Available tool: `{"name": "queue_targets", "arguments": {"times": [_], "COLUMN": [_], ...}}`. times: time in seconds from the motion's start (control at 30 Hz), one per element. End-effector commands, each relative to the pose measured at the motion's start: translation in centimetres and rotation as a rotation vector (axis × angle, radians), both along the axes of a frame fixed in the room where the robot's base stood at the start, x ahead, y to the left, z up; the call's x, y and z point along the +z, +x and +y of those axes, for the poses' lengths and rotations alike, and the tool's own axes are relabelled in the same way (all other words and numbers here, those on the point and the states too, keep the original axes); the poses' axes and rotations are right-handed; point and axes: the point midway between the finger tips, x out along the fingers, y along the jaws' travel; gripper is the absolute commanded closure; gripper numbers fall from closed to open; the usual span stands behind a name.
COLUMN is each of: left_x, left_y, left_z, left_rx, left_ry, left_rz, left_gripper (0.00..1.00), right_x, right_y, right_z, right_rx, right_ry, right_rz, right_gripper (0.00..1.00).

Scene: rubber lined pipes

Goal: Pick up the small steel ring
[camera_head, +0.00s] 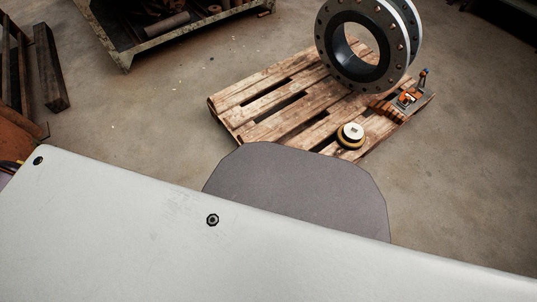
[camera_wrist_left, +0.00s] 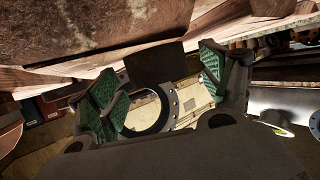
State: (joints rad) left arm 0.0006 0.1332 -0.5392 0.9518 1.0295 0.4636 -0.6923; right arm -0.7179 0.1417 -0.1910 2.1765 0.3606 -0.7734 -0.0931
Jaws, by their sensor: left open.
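I cannot pick out a small steel ring with certainty in either view. In the head view, a large flanged pipe piece with a black lining (camera_head: 330,58) stands upright on a wooden pallet (camera_head: 262,97). A small round piece with a pale top and a yellow-black rim (camera_head: 350,136) sits at the pallet's near edge. My left gripper (camera_wrist_left: 160,86) shows in the left wrist view with its green-padded fingers spread apart. A dark ring with a bolt-holed flange (camera_wrist_left: 149,120) shows beyond the fingers, partly hidden by the gripper. My right gripper is in neither view.
A small plate with orange parts (camera_head: 408,97) lies at the pallet's right end. A metal bin (camera_head: 155,40) holding pipe pieces stands at the back left. Dark wooden beams (camera_head: 50,68) stand at the far left. Bare concrete floor lies between bin and pallet.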

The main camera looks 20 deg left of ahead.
Motion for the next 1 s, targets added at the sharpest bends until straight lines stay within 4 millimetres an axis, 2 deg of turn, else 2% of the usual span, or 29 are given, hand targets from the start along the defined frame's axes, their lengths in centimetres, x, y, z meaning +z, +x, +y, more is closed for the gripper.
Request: {"name": "queue_targets", "arguments": {"times": [0.27,0.67,1.0], "left_x": [0.01,-0.01,0.11], "left_y": [-0.01,-0.01,0.01], "left_z": [-0.01,0.0,-0.01], "left_rx": [0.0,0.0,0.0], "left_ry": [0.0,0.0,-0.001], "left_rz": [0.0,0.0,0.0], "left_gripper": [0.2,0.72,0.72], "right_x": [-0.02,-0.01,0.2], "right_y": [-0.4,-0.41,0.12], "right_z": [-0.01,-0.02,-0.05], "right_rx": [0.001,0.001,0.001], "right_ry": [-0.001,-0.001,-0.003], "right_rz": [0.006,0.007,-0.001], "right_gripper": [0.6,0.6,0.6]}}
